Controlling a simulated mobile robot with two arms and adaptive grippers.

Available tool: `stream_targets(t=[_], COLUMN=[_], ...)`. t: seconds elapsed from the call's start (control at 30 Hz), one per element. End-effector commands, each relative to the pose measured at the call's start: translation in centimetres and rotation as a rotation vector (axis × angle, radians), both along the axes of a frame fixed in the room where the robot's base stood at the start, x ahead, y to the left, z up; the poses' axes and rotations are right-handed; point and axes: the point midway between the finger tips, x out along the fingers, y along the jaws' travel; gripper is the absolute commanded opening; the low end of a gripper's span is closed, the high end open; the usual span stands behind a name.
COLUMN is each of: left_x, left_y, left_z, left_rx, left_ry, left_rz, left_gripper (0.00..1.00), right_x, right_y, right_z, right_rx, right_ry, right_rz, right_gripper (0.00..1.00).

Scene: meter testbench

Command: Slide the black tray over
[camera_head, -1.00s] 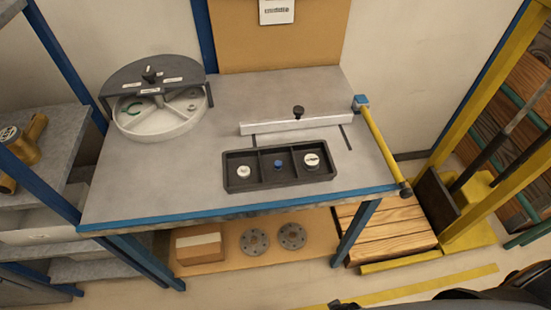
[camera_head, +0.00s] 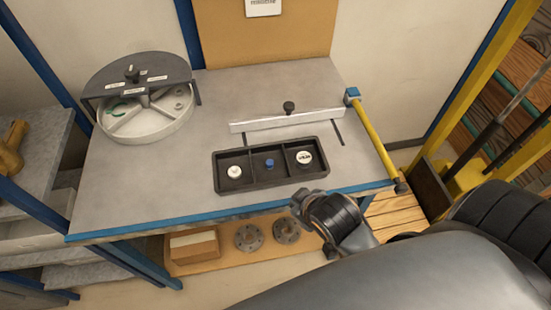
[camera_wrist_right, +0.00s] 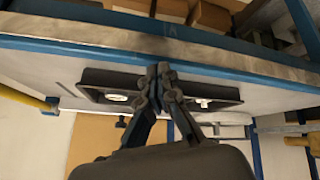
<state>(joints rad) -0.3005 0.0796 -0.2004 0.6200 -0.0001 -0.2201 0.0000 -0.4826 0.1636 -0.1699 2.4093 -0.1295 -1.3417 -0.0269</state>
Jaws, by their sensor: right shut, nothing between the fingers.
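The black tray (camera_head: 222,186) lies on the grey workbench (camera_head: 130,204) near its blue front edge. It has three compartments, with a white-topped fitting (camera_head: 234,172) in the left one, a blue one (camera_head: 269,164) in the middle and a round white-faced gauge (camera_head: 304,158) in the right one. My right gripper (camera_head: 300,200) is just in front of the bench edge, below the tray's right end in the head view. In the right wrist view, the shut, empty fingers (camera_wrist_right: 164,72) overlap the middle of the tray (camera_wrist_right: 130,82); contact cannot be told. My left gripper is not in view.
A white rail (camera_head: 285,120) with a black knob stands behind the tray. A yellow bar (camera_head: 372,135) runs along the bench's right side. A round sectioned bin (camera_head: 145,120) with a dark half-cover stands at back left. Bare bench lies left of the tray.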

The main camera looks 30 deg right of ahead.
Motion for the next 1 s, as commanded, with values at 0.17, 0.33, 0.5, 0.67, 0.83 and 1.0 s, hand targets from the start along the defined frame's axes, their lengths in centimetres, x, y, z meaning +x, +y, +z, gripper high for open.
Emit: stream_targets(t=[0.17, 0.33, 0.5, 0.67, 0.83, 1.0], left_x=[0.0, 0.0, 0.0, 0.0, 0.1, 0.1], left_y=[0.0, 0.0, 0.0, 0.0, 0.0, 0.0], left_z=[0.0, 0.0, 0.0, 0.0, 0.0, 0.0], left_rx=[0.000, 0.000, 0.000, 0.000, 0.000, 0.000], left_ry=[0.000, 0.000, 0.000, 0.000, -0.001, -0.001], left_rz=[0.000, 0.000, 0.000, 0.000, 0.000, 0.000], left_gripper=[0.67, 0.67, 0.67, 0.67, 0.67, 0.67], right_x=[6.8, 13.4, 17.2, 15.8, 11.7, 9.0], right_y=[0.0, 1.7, 7.4, 15.0, 22.0, 23.9], right_z=[4.4, 12.1, 22.7, 28.8, 28.3, 21.4], right_rx=[-0.128, -0.313, -0.591, -0.881, -1.198, 1.473], right_ry=[-0.283, -0.652, -1.128, -1.533, -1.853, 1.960], right_rz=[0.096, 0.250, 0.525, 0.869, 1.344, -1.942], right_gripper=[0.00, 0.00, 0.00, 0.00, 0.00, 0.00])
